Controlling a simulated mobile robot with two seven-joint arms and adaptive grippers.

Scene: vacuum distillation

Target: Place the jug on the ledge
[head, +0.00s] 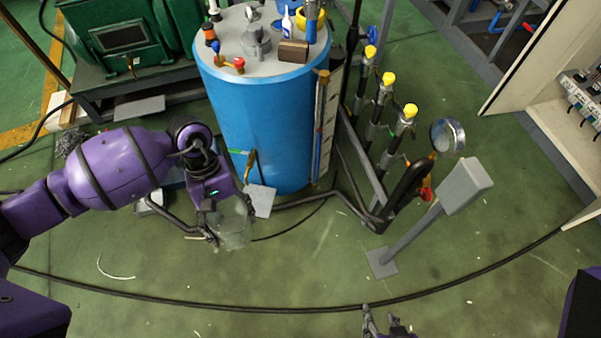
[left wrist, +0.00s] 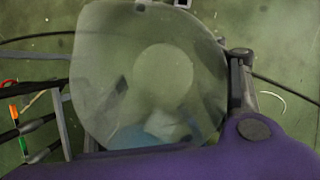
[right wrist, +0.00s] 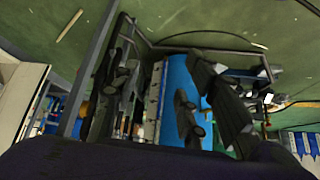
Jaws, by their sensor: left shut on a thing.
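The clear, see-through jug (head: 236,232) is in my left gripper (head: 222,208), in front of the blue tank and above the floor. In the left wrist view the jug (left wrist: 105,55) fills the middle, with a dark finger at its right side. My right gripper (head: 384,322) is at the bottom edge of the head view, empty, with its fingers (right wrist: 165,90) apart in the right wrist view. I cannot tell for sure which surface is the ledge; the tank's flat top (head: 270,58) carries several small items, and a grey post has a slanted top plate (head: 466,186).
The blue tank (head: 258,130) stands behind the jug. Dark pipes with yellow-capped valves (head: 388,79) and a round gauge (head: 447,136) are to its right. A green machine (head: 125,40) stands at the back left. A black cable (head: 300,309) crosses the otherwise mostly open front floor.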

